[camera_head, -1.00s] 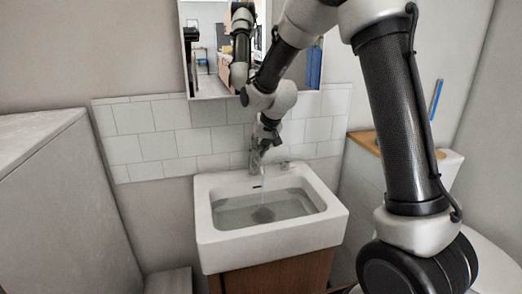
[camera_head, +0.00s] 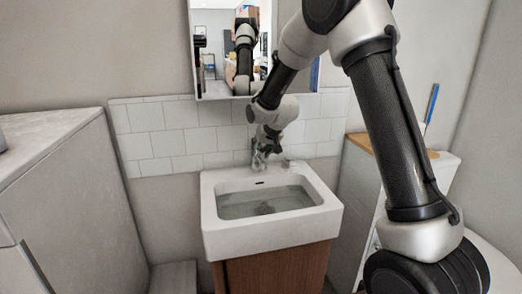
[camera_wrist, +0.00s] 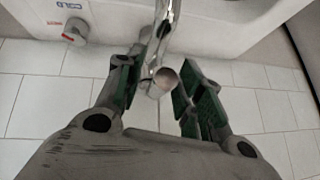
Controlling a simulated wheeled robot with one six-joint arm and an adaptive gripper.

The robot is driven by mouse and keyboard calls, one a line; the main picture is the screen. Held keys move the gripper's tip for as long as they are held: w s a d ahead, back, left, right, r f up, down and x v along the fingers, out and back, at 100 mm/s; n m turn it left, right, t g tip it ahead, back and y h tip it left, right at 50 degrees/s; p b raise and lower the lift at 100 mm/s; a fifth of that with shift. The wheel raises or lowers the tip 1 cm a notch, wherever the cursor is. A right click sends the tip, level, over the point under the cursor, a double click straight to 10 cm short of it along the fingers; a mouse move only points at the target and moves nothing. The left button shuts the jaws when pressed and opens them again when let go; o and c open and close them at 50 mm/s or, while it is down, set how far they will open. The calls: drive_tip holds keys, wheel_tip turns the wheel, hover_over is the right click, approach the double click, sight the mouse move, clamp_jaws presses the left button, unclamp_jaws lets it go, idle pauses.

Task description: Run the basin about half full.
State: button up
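The white basin (camera_head: 222,238) sits on a wooden cabinet and holds standing water (camera_head: 250,204), its surface below the rim; a dark round drain shows through it. The chrome tap (camera_wrist: 167,25) stands at the basin's back edge. My gripper (camera_head: 262,158) is at the tap and hides much of it in the head view. In the wrist view my gripper (camera_wrist: 160,80) has its green-padded fingers apart, with the tap's round-ended part (camera_wrist: 158,82) between them. The right finger is clear of it; whether the left touches is unclear. I can make out no stream now.
A knob with a red mark (camera_wrist: 75,30) sits beside the "COLD" label on the basin's back ledge. A mirror (camera_head: 212,50) hangs above the tiles. A grey counter (camera_head: 60,180) stands left, a toilet (camera_head: 445,170) right.

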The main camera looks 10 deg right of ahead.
drive_tip(key=v, duration=1.2)
drive_tip(key=s+d+f+n+g, duration=0.1)
drive_tip(key=s+f+g, duration=0.25)
drive_tip(key=s, duration=0.25)
drive_tip(key=s+d+r, duration=0.2)
drive_tip(key=s+d, duration=0.2)
drive_tip(key=s, duration=0.6)
drive_tip(key=s+d+r+h, duration=0.1)
drive_tip(key=s+d+r, duration=0.2)
drive_tip(key=s, duration=0.8)
drive_tip(key=s+d+r, duration=0.3)
drive_tip(key=s+d, duration=0.2)
drive_tip(key=s, duration=0.5)
drive_tip(key=shift+s+r+h, duration=0.25)
drive_tip(key=shift+s+h, duration=0.15)
drive_tip(key=shift+d, duration=0.15)
